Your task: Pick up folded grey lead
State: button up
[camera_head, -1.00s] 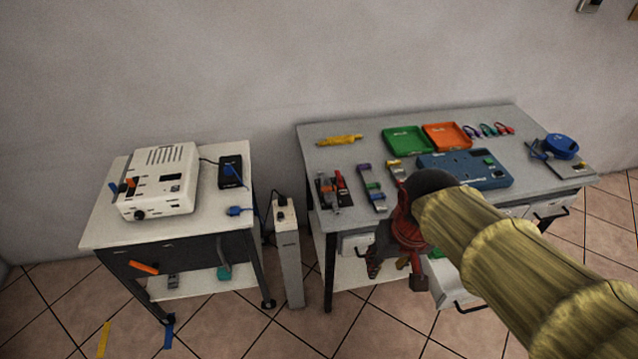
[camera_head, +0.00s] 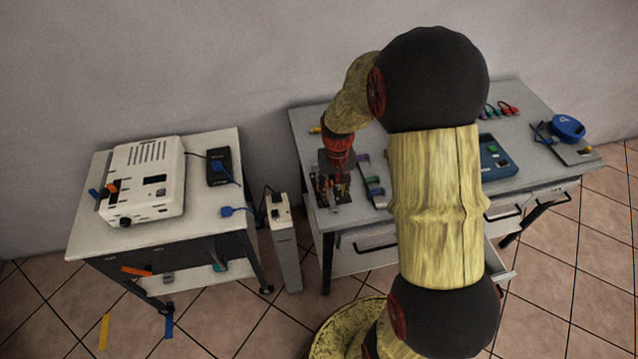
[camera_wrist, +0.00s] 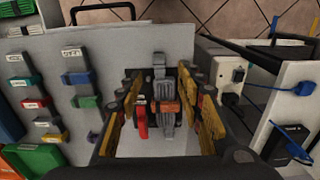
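The folded grey lead (camera_wrist: 160,75) shows in the wrist view as an upright grey bundle with an orange band (camera_wrist: 168,107) across it. It stands in the middle of the picture, in line between my fingers. My gripper (camera_wrist: 159,88) is open, one yellow-and-black finger on each side. I cannot tell whether the fingertips are level with the lead; no contact is clear. A red lead (camera_wrist: 141,118) is just left of it, also between the fingers. In the head view my gripper (camera_head: 334,180) points down over the bench's near left corner and mostly hides the lead.
Strips with coloured clips (camera_wrist: 82,88) lie left of the gripper in the wrist view. A tall narrow white box (camera_head: 286,240) stands between the bench (camera_head: 310,118) and the white side table (camera_head: 90,215). A blue box (camera_head: 497,160) is farther right on the bench.

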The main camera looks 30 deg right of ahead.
aim_at(334, 206)
notch_tip(334, 206, down, 7)
jog(key=shift+r+b, duration=0.15)
jog(key=shift+b, duration=1.05)
jog(key=shift+c, duration=0.8)
jog(key=c, duration=0.7)
grip_shut()
